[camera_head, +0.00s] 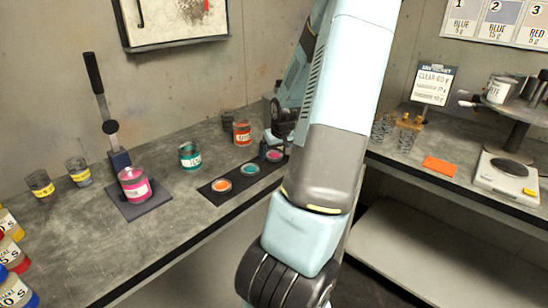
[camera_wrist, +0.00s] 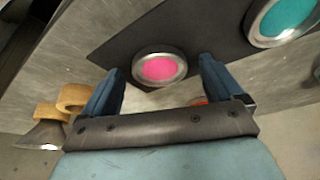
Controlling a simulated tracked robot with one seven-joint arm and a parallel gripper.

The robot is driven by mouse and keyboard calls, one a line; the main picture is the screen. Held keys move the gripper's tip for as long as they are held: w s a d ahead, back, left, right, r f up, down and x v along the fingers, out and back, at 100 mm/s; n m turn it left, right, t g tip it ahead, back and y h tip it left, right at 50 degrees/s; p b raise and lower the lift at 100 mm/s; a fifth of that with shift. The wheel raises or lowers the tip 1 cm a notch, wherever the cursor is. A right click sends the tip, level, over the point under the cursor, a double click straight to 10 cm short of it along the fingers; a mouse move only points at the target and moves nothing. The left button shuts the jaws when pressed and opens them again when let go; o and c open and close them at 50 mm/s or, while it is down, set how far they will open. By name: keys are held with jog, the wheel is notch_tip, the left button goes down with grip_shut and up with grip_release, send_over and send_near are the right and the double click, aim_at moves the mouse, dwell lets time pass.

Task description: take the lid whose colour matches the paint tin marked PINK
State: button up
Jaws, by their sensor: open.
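The pink lid (camera_head: 273,155) lies at the right end of a dark mat (camera_head: 208,192), beside the teal lid (camera_head: 250,169) and the orange lid (camera_head: 221,185). The pink paint tin (camera_head: 134,185) stands on a dark square pad at the left; its label is too small to read surely. My gripper (camera_head: 279,139) is low at the pink lid's end of the mat, partly hidden by my arm. In the wrist view my gripper (camera_wrist: 160,72) is open, with the pink lid (camera_wrist: 159,68) between its fingertips, not visibly touching either. The teal lid (camera_wrist: 285,18) is at upper right.
The teal tin (camera_head: 190,156) and orange tin (camera_head: 242,133) stand behind the mat. A lever press (camera_head: 103,110) stands behind the pink tin. Several tins crowd the left edge. A scale (camera_head: 507,172) and an orange card (camera_head: 440,166) are on the right bench.

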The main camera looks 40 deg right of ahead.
jog(key=c, duration=1.1)
jog(key=shift+r, duration=0.1)
